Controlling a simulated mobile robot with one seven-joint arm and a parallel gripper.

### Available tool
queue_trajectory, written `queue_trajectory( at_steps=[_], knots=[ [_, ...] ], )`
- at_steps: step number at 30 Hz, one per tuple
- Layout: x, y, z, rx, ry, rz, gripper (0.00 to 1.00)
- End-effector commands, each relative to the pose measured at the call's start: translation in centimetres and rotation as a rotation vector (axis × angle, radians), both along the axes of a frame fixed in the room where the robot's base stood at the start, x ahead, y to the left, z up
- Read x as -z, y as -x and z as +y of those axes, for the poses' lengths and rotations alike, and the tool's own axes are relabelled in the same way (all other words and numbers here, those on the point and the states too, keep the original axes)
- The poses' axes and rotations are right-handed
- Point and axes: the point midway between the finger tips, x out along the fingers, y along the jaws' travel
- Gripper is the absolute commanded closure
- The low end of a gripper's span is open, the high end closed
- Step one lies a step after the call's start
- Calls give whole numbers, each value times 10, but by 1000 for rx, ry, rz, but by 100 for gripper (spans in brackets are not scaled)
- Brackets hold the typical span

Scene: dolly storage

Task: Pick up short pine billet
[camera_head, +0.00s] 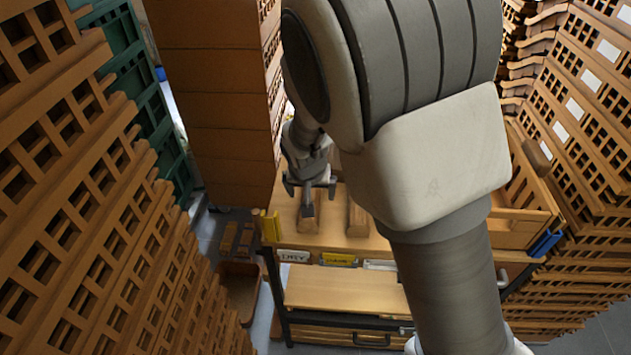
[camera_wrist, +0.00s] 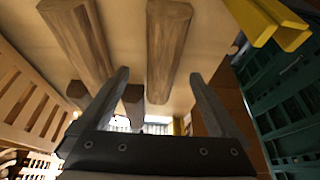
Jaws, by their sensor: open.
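My gripper (camera_head: 310,188) is open above the left part of the wooden dolly top. In the wrist view its two fingers (camera_wrist: 159,75) are spread apart with nothing held. A brown wooden billet (camera_wrist: 168,48) lies ahead, in line with the gap between the fingers. A second billet (camera_wrist: 82,42) lies to its left. Shorter-looking wooden pieces (camera_wrist: 132,98) show farther off, partly behind the left finger. In the head view one billet (camera_head: 307,222) lies under the gripper and another (camera_head: 357,218) to its right. I cannot tell which is the short pine billet.
A yellow bracket (camera_wrist: 262,22) is at the right of the top in the wrist view. Stacked brown crates (camera_head: 215,90) stand just left of the gripper. Slatted crate stacks line both sides. A lower wooden shelf (camera_head: 340,290) is below the top.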

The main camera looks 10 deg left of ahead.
Motion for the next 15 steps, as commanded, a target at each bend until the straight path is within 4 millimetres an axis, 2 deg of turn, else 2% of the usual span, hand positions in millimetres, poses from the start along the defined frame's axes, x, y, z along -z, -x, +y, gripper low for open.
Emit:
queue_trajectory(
  at_steps=[12,15],
  knots=[
    [42,-20,4,2,3,2,3],
    [46,-22,5,1,1,0,3]
  ],
)
